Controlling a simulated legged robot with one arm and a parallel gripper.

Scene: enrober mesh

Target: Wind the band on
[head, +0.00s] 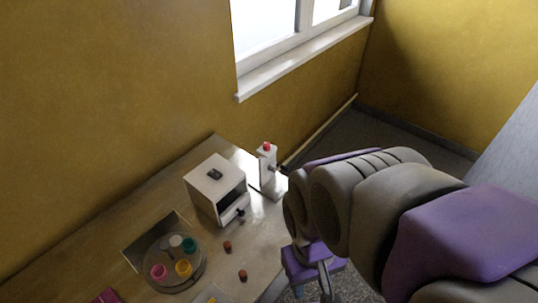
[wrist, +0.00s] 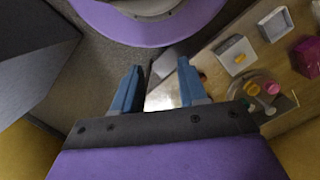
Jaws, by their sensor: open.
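A white box machine (head: 208,178) with a dark open front stands on the wooden table in the head view. Its band is too small to make out. A small dark knob (head: 240,212) shows low at its front right. A white post (head: 267,172) with a red button on top stands just right of it. My gripper (wrist: 159,68) shows in the wrist view with two blue fingers apart and nothing clear between them. In the head view its end hangs past the table's right edge, apart from the machine and partly hidden by my arm.
A round turntable (head: 149,275) with several coloured cups stands at the table's left. Two small brown pieces (head: 227,246) lie on the table (head: 262,238) in front of the machine. A wall and window (head: 285,60) rise behind. Grey floor is clear beyond the table.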

